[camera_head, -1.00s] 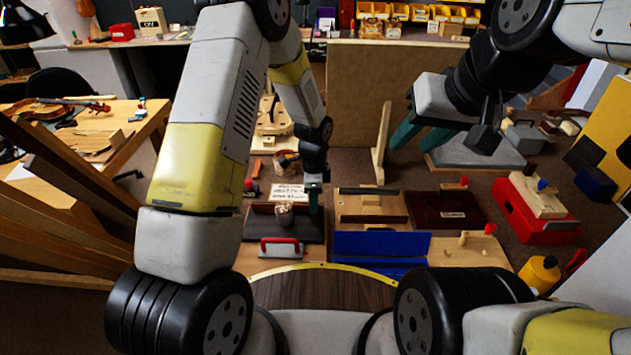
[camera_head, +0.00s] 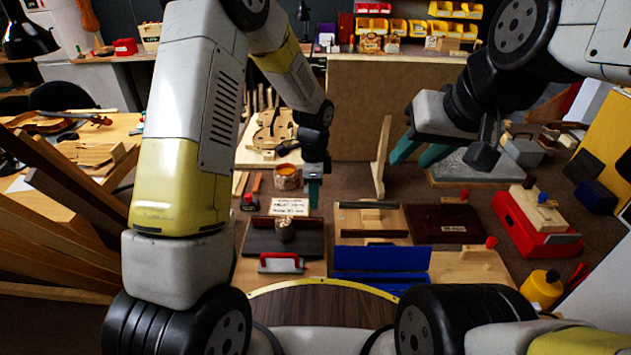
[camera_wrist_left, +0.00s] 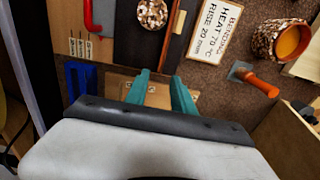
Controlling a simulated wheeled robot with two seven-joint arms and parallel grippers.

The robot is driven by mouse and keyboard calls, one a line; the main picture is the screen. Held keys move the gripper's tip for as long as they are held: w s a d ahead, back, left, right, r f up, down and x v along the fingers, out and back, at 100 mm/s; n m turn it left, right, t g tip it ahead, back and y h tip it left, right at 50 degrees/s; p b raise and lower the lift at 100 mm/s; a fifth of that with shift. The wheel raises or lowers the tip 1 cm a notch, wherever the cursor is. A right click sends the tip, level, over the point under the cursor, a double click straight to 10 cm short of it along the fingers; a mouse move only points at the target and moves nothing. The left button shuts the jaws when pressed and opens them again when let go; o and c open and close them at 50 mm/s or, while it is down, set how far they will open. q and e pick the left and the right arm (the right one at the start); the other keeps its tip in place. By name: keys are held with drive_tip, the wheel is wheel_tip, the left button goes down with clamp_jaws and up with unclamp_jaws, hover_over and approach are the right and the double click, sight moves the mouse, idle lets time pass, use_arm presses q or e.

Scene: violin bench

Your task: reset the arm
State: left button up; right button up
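My left gripper (camera_head: 314,192) hangs, fingers down, over the bench, just right of a lettered card (camera_head: 289,207). Its two teal fingers stand apart with nothing between them, as the left wrist view (camera_wrist_left: 164,92) shows. My right gripper (camera_head: 418,150) is on the right side in the head view. Its two teal fingers are spread apart and empty, in front of a grey-topped plate (camera_head: 475,168). Below the left gripper are a dark board (camera_head: 262,238) with a speckled round object (camera_head: 285,229) and a red-handled tool (camera_head: 281,263).
A pot with orange contents (camera_head: 287,177) and an orange-handled tool (camera_wrist_left: 255,80) lie near the left gripper. Wooden boards (camera_head: 65,185) lean at left.

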use_arm(q)
drive_tip(key=shift+r, duration=0.1)
drive_tip(key=s+a+r+n+t+h, duration=0.15)
drive_tip(key=s+a+r+n, duration=0.25)
drive_tip(key=r, duration=0.6)
drive_tip(key=s+a+r+n+t, duration=0.2)
drive_tip(key=s+a+r+n, duration=0.15)
drive_tip(key=r, duration=0.55)
drive_tip(key=s+a+r+n+t, duration=0.1)
drive_tip(key=s+a+r+n, duration=0.1)
drive_tip(key=s+r+n, duration=0.2)
drive_tip(key=s+a+r+n+t, duration=0.1)
drive_tip(key=s+r+n, duration=0.3)
drive_tip(key=s, duration=0.6)
drive_tip(key=shift+s+a+r+n+t+h, duration=0.3)
drive_tip(key=shift+a+n, duration=0.25)
drive_tip(key=shift+n, duration=0.4)
